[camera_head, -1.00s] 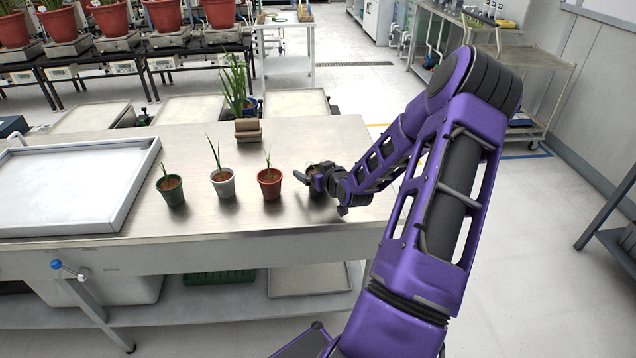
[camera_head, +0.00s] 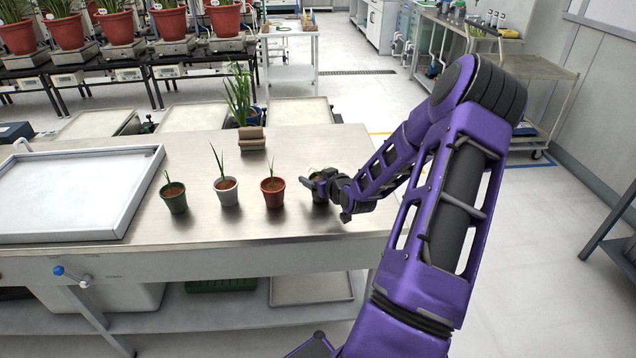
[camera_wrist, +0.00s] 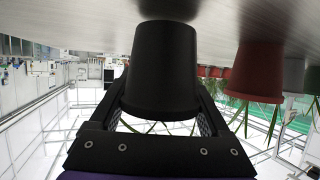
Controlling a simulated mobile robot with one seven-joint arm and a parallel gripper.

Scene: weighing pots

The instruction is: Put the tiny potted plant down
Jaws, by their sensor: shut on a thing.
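A small black pot (camera_wrist: 163,66) is between the two fingers of my gripper (camera_wrist: 172,118) in the wrist view, which shows the scene upside down. The gripper is shut on the pot. The pot is upright, with its base at or very close to the steel table top; I cannot tell whether it touches. Thin green leaves show beyond its rim. In the head view my gripper (camera_head: 321,186) is at the right end of a row of pots, and its fingers hide most of the black pot.
A red pot (camera_head: 273,196), a white pot (camera_head: 227,194) and a green pot (camera_head: 174,200) stand left of my gripper on the steel table (camera_head: 300,150). A white tray (camera_head: 70,195) lies at the left. A brown block (camera_head: 252,138) stands behind. Bare table lies around the row.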

